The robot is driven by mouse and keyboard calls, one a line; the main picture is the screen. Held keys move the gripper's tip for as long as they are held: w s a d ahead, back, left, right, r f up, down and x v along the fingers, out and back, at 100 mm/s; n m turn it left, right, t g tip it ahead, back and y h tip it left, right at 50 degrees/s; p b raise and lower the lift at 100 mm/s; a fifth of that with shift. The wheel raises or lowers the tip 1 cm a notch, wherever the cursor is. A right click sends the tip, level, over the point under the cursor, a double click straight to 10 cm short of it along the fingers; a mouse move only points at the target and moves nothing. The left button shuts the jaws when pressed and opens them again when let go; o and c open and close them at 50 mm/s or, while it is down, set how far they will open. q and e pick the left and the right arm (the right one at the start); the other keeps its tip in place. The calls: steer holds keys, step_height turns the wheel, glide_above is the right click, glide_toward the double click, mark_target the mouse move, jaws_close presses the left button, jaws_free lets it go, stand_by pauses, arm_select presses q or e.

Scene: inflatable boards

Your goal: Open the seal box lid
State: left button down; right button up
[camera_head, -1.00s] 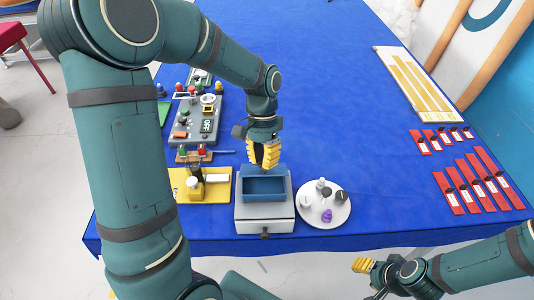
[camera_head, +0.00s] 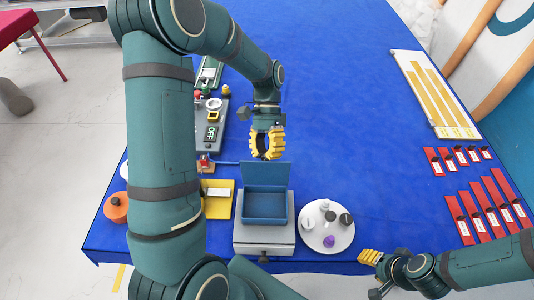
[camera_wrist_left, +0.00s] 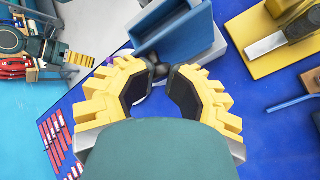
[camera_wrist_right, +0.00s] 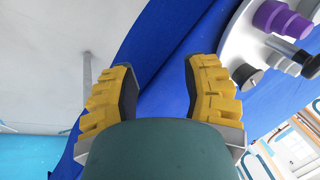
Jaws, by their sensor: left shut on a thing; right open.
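The blue seal box (camera_head: 264,208) sits on a grey base block (camera_head: 264,238) near the table's front edge. Its blue lid (camera_head: 266,175) stands up at the far side, so the box is open and its inside shows. My left gripper (camera_head: 267,157) is over the lid's top edge, its curved yellow fingers closed with the tips on it; the exact contact is hard to see. In the left wrist view the fingertips (camera_wrist_left: 158,72) meet beside the blue lid and box (camera_wrist_left: 180,38).
A round white plate (camera_head: 325,241) with several small pieces stands right of the box. A yellow board (camera_head: 219,208) lies left of it. A grey control panel (camera_head: 211,135) stands behind that. Red strips (camera_head: 484,215) lie at the right. The blue table's middle is clear.

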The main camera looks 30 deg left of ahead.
arm_select(q)
steer(key=shift+w+a+f+g+h, duration=0.2)
steer(key=shift+a+f+g+h, duration=0.15)
steer(key=shift+f+g, duration=0.4)
steer(key=shift+a, duration=0.1)
steer(key=c, duration=0.8)
jaws_free()
steer(key=shift+w+r, duration=0.3)
steer(key=shift+w, duration=0.05)
steer(key=v, duration=1.1)
steer(key=shift+a, duration=0.3)
steer(key=shift+w, duration=0.1)
